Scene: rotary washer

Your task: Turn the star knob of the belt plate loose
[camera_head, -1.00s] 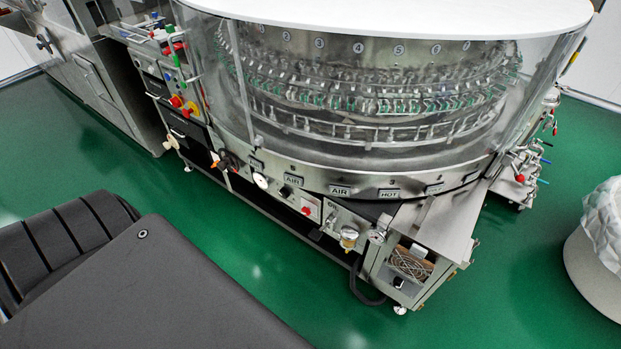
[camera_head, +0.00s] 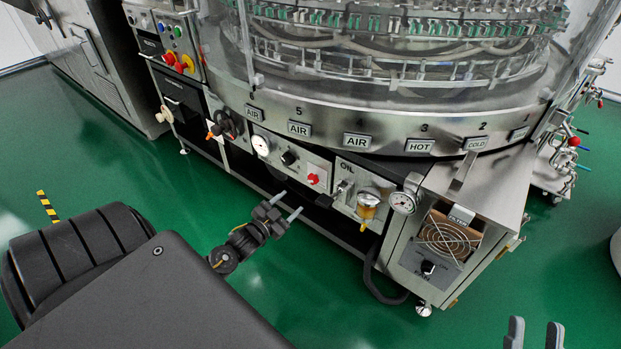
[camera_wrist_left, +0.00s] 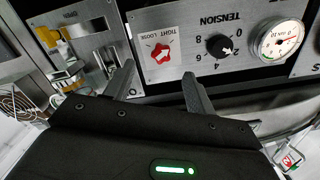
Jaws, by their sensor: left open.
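The belt plate (camera_head: 291,157) is a light metal panel on the machine's front. Its red star knob (camera_head: 313,178) shows in the head view. In the left wrist view the star knob (camera_wrist_left: 161,52) sits on a white label reading TIGHT and LOOSE, left of the black TENSION dial (camera_wrist_left: 220,46). My left gripper (camera_head: 290,203) is open and empty, in front of and below the knob. In the wrist view its fingers (camera_wrist_left: 158,70) are spread below the knob, apart from it. My right gripper (camera_head: 535,328) shows only as two separated fingertips at the bottom right edge.
A black hose (camera_head: 372,275) hangs below. Left are a red emergency button (camera_head: 185,62) and a black handwheel (camera_head: 229,122). Green floor lies open in front.

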